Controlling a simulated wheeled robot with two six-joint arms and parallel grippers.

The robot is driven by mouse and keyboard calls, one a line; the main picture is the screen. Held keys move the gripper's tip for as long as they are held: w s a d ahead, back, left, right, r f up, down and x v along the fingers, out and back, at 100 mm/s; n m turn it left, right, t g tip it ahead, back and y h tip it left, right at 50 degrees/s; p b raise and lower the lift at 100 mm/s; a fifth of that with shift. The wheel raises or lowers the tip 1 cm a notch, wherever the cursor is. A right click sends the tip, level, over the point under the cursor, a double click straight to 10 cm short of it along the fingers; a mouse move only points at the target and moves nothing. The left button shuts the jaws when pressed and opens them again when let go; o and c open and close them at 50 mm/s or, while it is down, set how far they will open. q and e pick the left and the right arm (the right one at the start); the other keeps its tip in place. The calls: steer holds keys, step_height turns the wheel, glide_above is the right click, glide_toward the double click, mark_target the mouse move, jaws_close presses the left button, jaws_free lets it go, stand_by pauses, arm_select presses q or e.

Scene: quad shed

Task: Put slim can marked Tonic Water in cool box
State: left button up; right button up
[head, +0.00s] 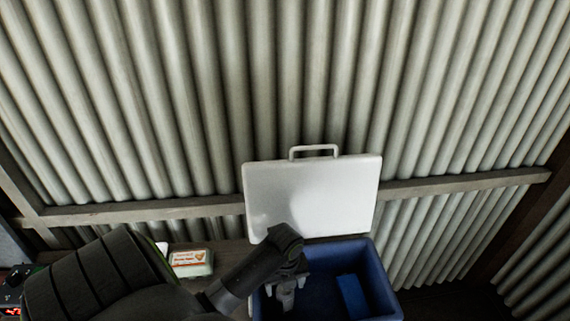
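The cool box (384,279) stands at the bottom, right of centre, with a blue body. Its white lid (312,195) is raised upright at the back, with a handle on top. My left arm comes in from the lower left, and my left gripper (286,298) points down over the left part of the box's opening. No slim can marked Tonic Water is visible. My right gripper is not in view.
A blue block (352,296) lies inside the cool box on the right. A small pale packet (190,263) with an orange-and-white label lies left of the box. Dark and red items (14,296) sit at the far left edge. A corrugated wall with a rail (460,183) stands close behind.

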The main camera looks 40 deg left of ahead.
arm_select(q)
steer(key=shift+r, duration=2.8)
